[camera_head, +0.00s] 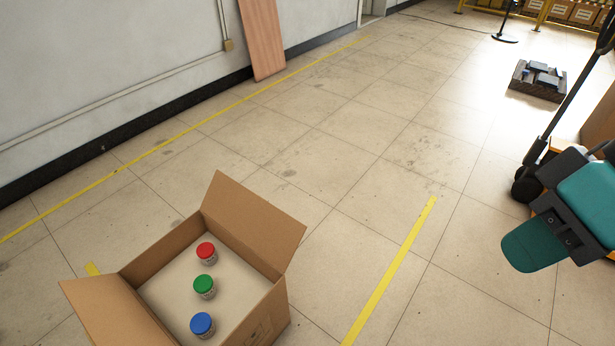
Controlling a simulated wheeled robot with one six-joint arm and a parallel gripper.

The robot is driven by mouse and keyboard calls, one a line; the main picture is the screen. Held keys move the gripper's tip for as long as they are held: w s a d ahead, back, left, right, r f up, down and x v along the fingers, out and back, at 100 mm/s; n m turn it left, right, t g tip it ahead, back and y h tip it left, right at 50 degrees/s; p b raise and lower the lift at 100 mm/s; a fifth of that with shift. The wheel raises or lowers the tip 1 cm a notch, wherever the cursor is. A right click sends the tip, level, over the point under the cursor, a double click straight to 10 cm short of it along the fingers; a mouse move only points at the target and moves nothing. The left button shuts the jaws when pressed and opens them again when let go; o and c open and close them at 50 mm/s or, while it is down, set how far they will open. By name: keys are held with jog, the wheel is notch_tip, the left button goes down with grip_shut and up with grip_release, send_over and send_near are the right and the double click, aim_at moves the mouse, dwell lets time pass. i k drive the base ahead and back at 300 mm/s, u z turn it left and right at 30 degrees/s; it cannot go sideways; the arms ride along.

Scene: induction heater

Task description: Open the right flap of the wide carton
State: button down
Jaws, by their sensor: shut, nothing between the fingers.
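The wide carton (277,312) stands on the floor at the bottom left, partly cut off by the lower edge. Its top is open. Its far flap (256,220) is raised and leans outward, and its left flap (108,309) is spread outward. No flap covers the right side of the opening; I cannot tell a right flap apart from the printed right wall. My gripper (528,250), teal and dark grey, is shut and empty at the right, well away from the carton.
Behind my gripper stands a hand truck with a black pole (570,95) and wheel. A dark crate (538,80) lies farther back. A wooden board (262,38) leans on the left wall. The floor between carton and gripper is clear, with a yellow line (392,268).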

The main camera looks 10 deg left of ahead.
aim_at(273, 233)
jog(key=z, duration=0.5)
jog(key=i, duration=2.5)
jog(key=u, duration=1.2)
jog(key=i, duration=0.7)
jog(key=u, duration=1)
jog(key=i, duration=0.3)
jog(key=u, duration=0.25)
